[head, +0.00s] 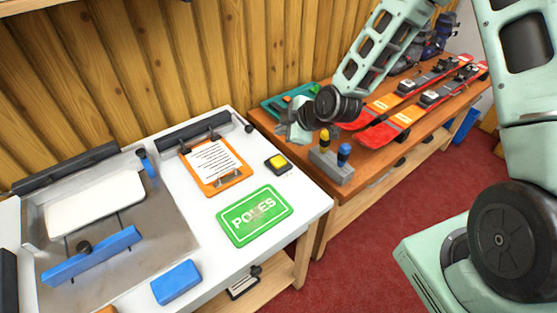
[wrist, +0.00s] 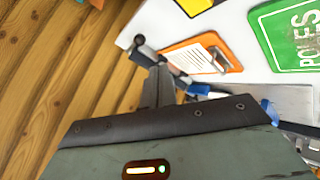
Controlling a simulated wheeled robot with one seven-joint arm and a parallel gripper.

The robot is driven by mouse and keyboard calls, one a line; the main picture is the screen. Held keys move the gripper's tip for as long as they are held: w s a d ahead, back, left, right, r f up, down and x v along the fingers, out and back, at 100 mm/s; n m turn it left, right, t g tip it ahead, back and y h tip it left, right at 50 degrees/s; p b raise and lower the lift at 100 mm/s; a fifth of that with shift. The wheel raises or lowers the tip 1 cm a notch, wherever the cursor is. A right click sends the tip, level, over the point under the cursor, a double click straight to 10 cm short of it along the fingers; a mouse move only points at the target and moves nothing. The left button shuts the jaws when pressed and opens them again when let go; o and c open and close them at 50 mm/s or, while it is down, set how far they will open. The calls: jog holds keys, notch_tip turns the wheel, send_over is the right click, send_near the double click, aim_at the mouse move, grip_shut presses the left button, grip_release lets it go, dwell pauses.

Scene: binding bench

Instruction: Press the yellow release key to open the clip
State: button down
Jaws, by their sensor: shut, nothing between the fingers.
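The yellow release key (head: 277,162) sits on a dark base on the white bench, right of the orange clipboard (head: 235,178). In the wrist view, part of the yellow key (wrist: 193,5) is cut by the top edge. The clipboard holds a printed sheet (head: 213,160) under dark clips along its top edge. It also shows in the wrist view (wrist: 205,50). I cannot tell from the picture whether the clip is open. My gripper (head: 288,133) is shut and empty. It is in the air above and beyond the key, apart from it. Its dark fingers (wrist: 158,85) show in the wrist view.
A green "POLES" sign (head: 240,225) lies in front of the key. A grey block with yellow and blue knobs (head: 330,165) stands on the wooden bench to the right, near red skis (head: 385,132). A blue block (head: 176,282) and a metal press tray (head: 165,235) are left.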

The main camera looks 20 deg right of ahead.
aim_at(282, 162)
jog(key=shift+f+b, duration=3.1)
jog(key=shift+f, duration=1.3)
jog(key=shift+f+b, duration=0.4)
jog(key=shift+b, duration=0.05)
jog(key=shift+f+b, duration=0.55)
jog(key=shift+f, duration=0.05)
jog(key=shift+r+p, duration=0.7)
jog(key=shift+r, duration=0.35)
jog(key=shift+r+p, duration=1.65)
jog(key=shift+r, duration=0.85)
